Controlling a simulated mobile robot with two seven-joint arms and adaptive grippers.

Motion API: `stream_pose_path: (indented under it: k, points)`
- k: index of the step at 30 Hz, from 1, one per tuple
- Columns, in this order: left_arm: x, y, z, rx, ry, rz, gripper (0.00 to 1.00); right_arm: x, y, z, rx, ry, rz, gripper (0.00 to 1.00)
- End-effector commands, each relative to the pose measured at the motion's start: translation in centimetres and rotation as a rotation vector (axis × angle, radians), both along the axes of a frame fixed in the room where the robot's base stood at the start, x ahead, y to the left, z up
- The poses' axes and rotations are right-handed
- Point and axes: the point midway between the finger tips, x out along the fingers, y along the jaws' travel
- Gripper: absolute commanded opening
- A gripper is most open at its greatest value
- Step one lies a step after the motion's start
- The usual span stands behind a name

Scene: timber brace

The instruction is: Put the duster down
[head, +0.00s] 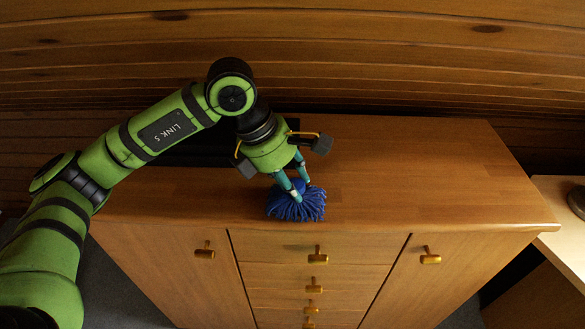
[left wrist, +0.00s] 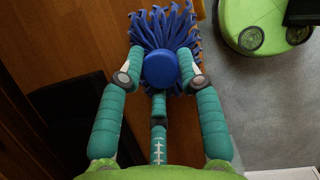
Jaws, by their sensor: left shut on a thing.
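The duster (head: 297,204) has a head of blue strands and is at the front edge of the wooden cabinet top (head: 430,170) in the head view. In the left wrist view the duster (left wrist: 161,70) shows a round blue cap with strands fanning out beyond it. My left gripper (head: 297,187) reaches down from above with its teal fingers on either side of the duster. The fingertips (left wrist: 160,80) are closed against the cap. I cannot tell whether the strands press on the cabinet top. My right gripper is not in either view.
The cabinet has several drawers and two doors with brass knobs (head: 317,256). A dark flat object (head: 200,152) lies behind my left arm on the top. The right part of the top is clear. A lighter table (head: 565,215) stands at the right.

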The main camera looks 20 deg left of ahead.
Motion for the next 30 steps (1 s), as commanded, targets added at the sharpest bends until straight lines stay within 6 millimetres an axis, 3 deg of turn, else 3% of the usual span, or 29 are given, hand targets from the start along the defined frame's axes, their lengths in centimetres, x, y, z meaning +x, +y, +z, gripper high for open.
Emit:
stream_pose_path:
  k: [6,9,15,16,17,18,30]
  points:
    - [3.2,0.9,0.2,0.0,0.001,0.005,0.02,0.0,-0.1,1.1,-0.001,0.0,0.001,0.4]
    - [2.9,0.9,-0.9,0.0,0.002,0.001,0.02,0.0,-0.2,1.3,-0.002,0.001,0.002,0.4]
    - [3.0,0.9,-1.1,0.001,0.0,0.001,0.0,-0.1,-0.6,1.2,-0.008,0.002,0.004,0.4]
    - [2.9,0.9,-1.1,0.001,0.0,0.001,0.43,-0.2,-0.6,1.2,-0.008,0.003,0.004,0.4]
    - [2.9,0.9,-1.1,0.001,0.0,0.001,0.55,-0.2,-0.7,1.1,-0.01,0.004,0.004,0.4]
    - [2.9,0.9,-1.1,0.001,0.0,0.002,0.59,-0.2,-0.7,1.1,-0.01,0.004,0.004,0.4]
    - [2.9,0.9,-1.5,0.001,0.002,0.002,0.59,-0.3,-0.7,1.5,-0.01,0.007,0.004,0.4]
